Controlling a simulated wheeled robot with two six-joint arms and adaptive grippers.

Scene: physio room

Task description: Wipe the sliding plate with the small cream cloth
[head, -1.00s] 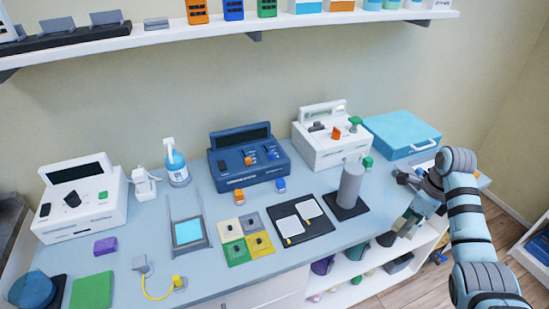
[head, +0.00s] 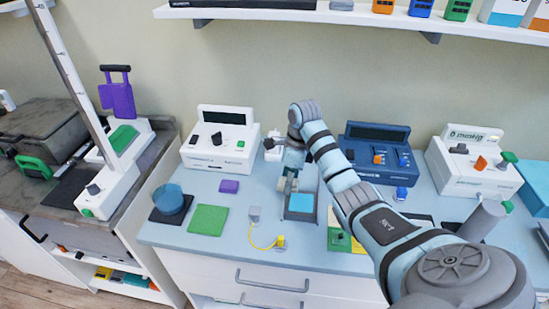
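What looks like the sliding plate is a cyan panel in a grey frame (head: 300,213) on the light blue worktop. My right gripper (head: 288,184) points down just behind and left of the cyan panel. Its fingers are small and partly blurred, so I cannot tell whether they are open, shut or touching the frame. A pale patch shows at the fingers; I cannot tell what it is. A cream square (head: 332,216), likely the small cream cloth, shows only as a sliver beside my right arm, which hides most of the group of coloured squares. My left gripper is not in view.
White (head: 219,142) and dark blue (head: 377,150) devices stand behind. The tall slanted rail (head: 70,75) stands at left.

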